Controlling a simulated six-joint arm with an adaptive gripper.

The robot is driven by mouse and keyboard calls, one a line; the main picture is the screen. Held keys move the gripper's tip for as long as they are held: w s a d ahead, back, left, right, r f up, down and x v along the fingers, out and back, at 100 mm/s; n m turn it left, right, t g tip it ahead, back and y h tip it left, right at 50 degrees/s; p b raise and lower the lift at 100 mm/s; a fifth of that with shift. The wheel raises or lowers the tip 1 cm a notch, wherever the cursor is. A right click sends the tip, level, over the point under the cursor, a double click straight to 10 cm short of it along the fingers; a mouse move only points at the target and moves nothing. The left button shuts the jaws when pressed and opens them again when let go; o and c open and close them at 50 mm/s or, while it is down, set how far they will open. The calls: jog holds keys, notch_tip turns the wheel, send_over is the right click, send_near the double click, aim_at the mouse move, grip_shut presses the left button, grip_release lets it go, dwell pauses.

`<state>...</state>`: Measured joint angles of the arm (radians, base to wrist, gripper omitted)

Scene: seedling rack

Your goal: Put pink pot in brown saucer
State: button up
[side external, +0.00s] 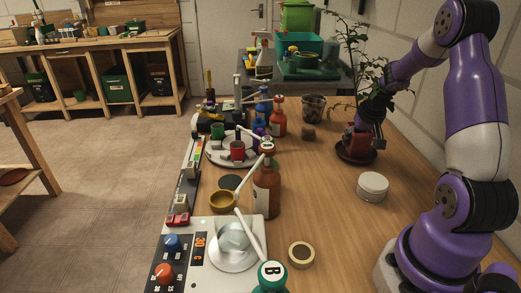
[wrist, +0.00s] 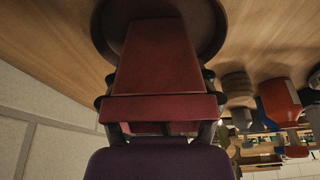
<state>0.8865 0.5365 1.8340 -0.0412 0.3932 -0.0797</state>
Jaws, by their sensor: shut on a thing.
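The pink pot (side external: 357,141) looks dark reddish in this light, with a square rim and tapering sides. My gripper (side external: 369,123) is shut on it near the rim, and the fingers show on both sides of the pot (wrist: 158,65) in the wrist view. The pot's narrow base points toward the brown saucer (side external: 358,158). The saucer is a dark round dish on the table, and its rim also shows around the base in the wrist view (wrist: 214,28). The pot is upright, over or in the saucer. I cannot tell whether its base touches.
A white round tin (side external: 372,187) stands in front of the saucer. A leafy plant (side external: 357,62) rises behind my gripper. Bottles (side external: 267,190) and lab devices line the table's left side.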

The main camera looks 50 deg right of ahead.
jog(key=shift+f, duration=0.1)
jog(key=o, duration=1.4)
jog(key=shift+a+r, duration=0.1)
jog(key=shift+r, duration=0.4)
jog(key=v, duration=1.1)
jog(key=w+a+r+n+t+y, duration=0.1)
jog(key=a+r+n, duration=0.1)
jog(key=a, duration=0.6)
jog(key=w+a+r+n, duration=0.1)
jog(key=a+r+n, duration=0.15)
jog(key=a, duration=0.55)
jog(key=s+a+n, duration=0.1)
jog(key=a, duration=0.2)
jog(key=s+a+n+t+y, duration=0.1)
jog(key=s+a+n, duration=0.1)
jog(key=a, duration=0.2)
jog(key=s+a+n+y, duration=0.1)
jog(key=s+a, duration=0.1)
jog(key=a, duration=0.2)
jog(key=shift+a+f+n, duration=0.2)
jog(key=shift+f+n, duration=0.05)
